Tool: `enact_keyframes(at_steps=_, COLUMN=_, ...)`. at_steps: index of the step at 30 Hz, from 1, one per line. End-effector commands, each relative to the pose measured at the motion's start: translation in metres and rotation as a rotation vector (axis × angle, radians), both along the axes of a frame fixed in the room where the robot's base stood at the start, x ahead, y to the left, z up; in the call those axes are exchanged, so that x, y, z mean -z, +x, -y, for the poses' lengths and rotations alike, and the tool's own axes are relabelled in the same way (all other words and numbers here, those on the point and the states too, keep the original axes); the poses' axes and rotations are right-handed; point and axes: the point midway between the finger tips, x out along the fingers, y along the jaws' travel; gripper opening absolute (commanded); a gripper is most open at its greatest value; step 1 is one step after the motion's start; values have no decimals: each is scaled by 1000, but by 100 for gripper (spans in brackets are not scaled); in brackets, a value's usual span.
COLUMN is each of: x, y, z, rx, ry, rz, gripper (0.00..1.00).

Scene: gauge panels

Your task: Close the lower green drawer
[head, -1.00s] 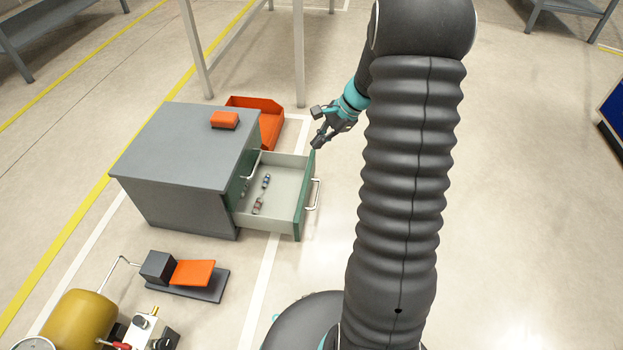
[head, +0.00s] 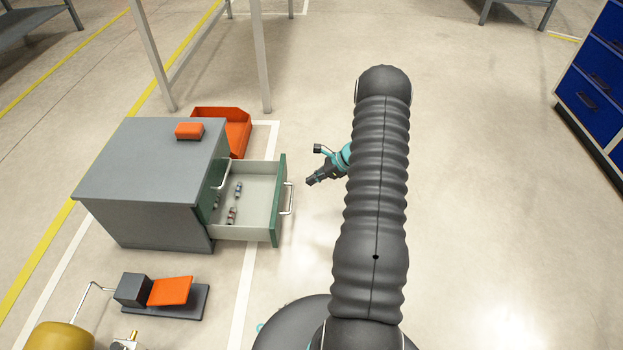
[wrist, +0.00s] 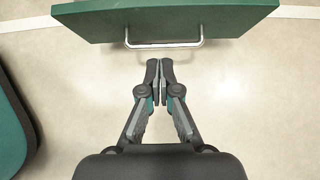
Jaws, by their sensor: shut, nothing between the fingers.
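The lower green drawer (head: 279,201) stands pulled out of the grey cabinet (head: 150,165), its green front facing right with a pale metal handle (head: 291,199). Several small cylindrical parts (head: 233,214) lie inside it. My gripper (head: 312,166) is to the right of the drawer front, apart from it. In the wrist view the fingertips (wrist: 159,62) are together and empty, a short way below the handle (wrist: 164,45) and pointing at the middle of the drawer front (wrist: 170,20). The cabinet's other green front is mostly hidden.
An orange block (head: 189,130) sits on the cabinet top. An orange bin (head: 238,132) is behind the cabinet. A foot pedal (head: 170,291) and a yellow tank (head: 58,336) are in front. A blue cabinet (head: 596,80) stands at the right. Floor right of the drawer is clear.

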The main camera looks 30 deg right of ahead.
Motion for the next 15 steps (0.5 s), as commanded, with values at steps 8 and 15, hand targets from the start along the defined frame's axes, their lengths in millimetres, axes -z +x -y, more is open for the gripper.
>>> enact_keyframes(at_steps=8, x=39, y=21, z=-32, rx=-4, ry=1, rz=-1, gripper=0)
enact_keyframes(at_steps=15, x=48, y=39, z=-59, rx=-4, ry=-2, rz=1, gripper=0)
